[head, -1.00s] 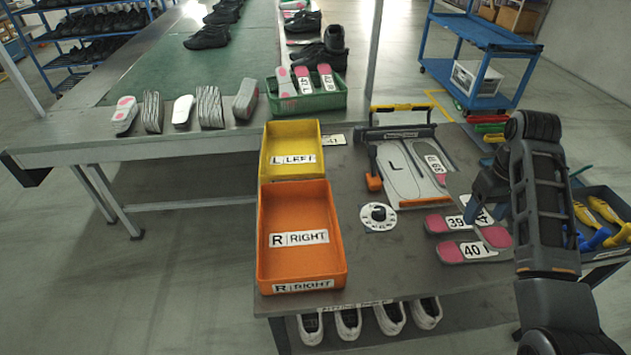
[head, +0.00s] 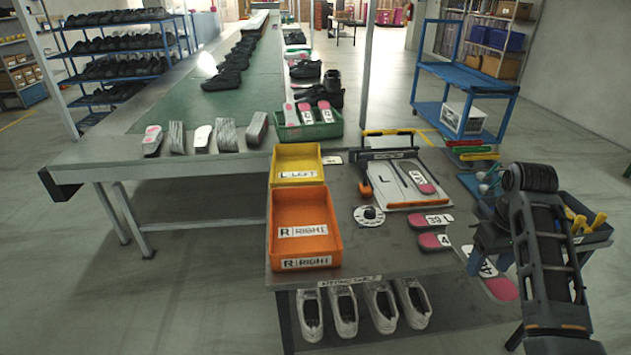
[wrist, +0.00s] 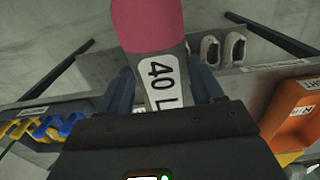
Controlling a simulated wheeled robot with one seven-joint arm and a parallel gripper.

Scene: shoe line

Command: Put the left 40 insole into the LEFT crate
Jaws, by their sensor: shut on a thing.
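My gripper (wrist: 165,88) is shut on a grey insole with a pink end (wrist: 148,25). Its white label reads "40 L" in the wrist view. In the head view, my gripper (head: 476,258) holds this insole (head: 502,288) beyond the table's right front corner, pink end towards the camera. Its label is partly hidden there. The yellow LEFT crate (head: 298,182) stands on the table, behind the orange RIGHT crate (head: 305,252). The visible part of the LEFT crate's inside looks empty.
Two insoles lie on the table, one labelled 39 (head: 430,220), the other (head: 434,241) partly labelled with a 4. White shoes (head: 380,305) sit on the lower shelf. A tool bin (head: 590,238) is at right.

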